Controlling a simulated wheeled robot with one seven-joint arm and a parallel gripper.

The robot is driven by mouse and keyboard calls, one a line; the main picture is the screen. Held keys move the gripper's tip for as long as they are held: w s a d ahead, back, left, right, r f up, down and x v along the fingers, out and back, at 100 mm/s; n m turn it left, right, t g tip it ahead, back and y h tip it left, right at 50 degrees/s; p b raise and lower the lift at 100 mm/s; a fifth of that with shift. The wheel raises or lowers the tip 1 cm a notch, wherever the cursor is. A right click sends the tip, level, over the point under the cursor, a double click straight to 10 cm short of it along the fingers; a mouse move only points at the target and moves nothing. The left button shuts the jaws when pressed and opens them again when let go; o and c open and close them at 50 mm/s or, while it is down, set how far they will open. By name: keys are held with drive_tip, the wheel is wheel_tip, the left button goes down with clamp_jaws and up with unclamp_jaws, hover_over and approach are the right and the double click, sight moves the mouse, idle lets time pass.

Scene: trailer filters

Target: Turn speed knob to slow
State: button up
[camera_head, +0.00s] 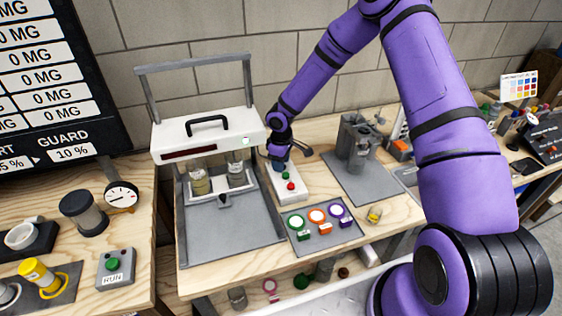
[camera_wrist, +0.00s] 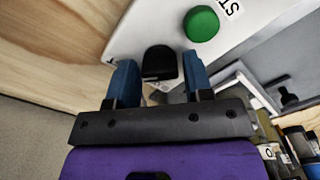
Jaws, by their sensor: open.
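A white control box (camera_head: 292,190) stands on the wooden bench to the right of the white machine. It carries a green button (camera_head: 285,175) and a red button (camera_head: 291,186). In the wrist view, a black knob (camera_wrist: 160,63) sits on the box near the green button (camera_wrist: 201,24). My gripper (camera_head: 280,160) is at the far end of the box and hides the knob in the head view. In the wrist view, its two blue fingers (camera_wrist: 160,78) are open, one on each side of the knob, with gaps visible. The knob's setting cannot be read.
The white machine (camera_head: 205,133) with its black handle stands close on the left. A grey mat (camera_head: 345,229) with green, orange and purple rings lies in front of the box. A grey metal fixture (camera_head: 357,140) stands to the right. A block wall is behind.

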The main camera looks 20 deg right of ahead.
drive_tip(key=c, duration=0.7)
drive_tip(key=shift+o, duration=0.2)
drive_tip(key=shift+n, duration=0.3)
drive_tip(key=n, duration=0.3)
drive_tip(key=shift+n, duration=0.4)
drive_tip(key=n, duration=0.3)
drive_tip(key=shift+n, duration=0.3)
drive_tip(key=n, duration=0.4)
drive_tip(key=shift+n, duration=2)
